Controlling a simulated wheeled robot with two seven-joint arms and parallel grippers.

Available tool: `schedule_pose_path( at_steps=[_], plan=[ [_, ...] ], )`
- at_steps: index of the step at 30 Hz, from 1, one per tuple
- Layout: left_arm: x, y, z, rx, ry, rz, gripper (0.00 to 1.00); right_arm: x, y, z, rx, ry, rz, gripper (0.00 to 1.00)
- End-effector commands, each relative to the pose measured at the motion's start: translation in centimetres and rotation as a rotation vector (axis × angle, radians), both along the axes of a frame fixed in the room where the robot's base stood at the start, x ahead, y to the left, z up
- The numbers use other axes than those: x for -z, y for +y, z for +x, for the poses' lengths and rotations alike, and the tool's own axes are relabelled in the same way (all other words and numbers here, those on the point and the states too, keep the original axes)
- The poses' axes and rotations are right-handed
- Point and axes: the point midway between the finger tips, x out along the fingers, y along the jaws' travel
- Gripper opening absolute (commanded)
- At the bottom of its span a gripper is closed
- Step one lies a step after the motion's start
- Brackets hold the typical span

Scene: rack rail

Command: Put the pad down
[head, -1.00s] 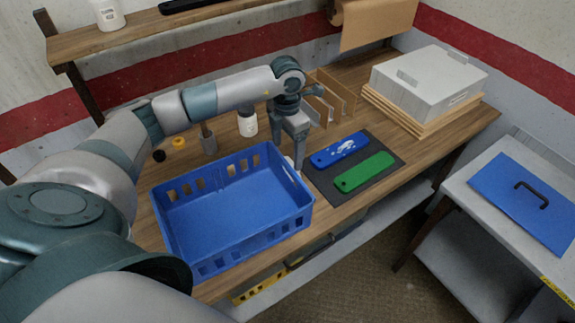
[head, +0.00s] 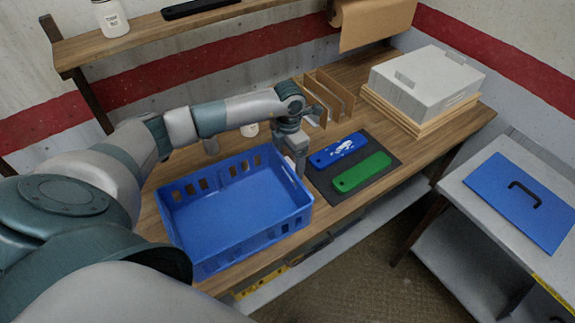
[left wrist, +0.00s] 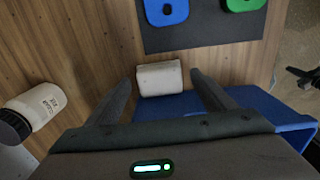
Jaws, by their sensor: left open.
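A small white block, which looks like the pad (left wrist: 160,79), lies on the wooden bench beside the blue crate's edge. In the left wrist view it sits between the tips of my left gripper (left wrist: 163,82), with a gap to each finger. In the head view my left gripper (head: 294,163) points down at the crate's right back corner, and the pad is mostly hidden there. My left gripper is open.
The blue crate (head: 180,252) stands empty, left of the gripper. A dark mat (head: 325,190) with a blue tool (head: 338,150) and a green tool (head: 362,173) lies to the right. A white bottle (left wrist: 38,106) stands nearby. Upright wooden dividers (head: 330,92) stand behind.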

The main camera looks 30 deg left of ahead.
Motion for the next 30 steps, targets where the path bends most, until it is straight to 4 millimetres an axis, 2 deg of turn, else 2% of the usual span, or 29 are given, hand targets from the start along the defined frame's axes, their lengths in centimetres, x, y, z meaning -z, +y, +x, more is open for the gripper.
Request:
schedule_pose_path(
  at_steps=[16, 17, 22, 24, 30],
  plan=[
    [0.45, 0.03, 0.03, 0.0, -0.001, 0.001, 0.77, -0.16, -0.1, -0.02, 0.0, 0.001, -0.001, 0.0],
    [0.44, 0.03, 0.03, 0.0, -0.001, 0.001, 0.72, -0.17, -0.12, -0.02, -0.001, 0.001, -0.001, 0.0],
    [0.44, 0.04, 0.03, 0.0, -0.001, 0.001, 0.32, -0.17, -0.14, -0.01, -0.001, 0.001, -0.001, 0.0],
    [0.42, 0.04, 0.04, 0.0, -0.002, 0.0, 0.28, -0.17, -0.14, -0.01, -0.001, 0.001, -0.001, 0.0],
    [0.41, 0.05, 0.04, 0.0, -0.002, 0.0, 0.28, -0.14, -0.14, -0.01, 0.0, 0.001, -0.001, 0.0]
  ],
)
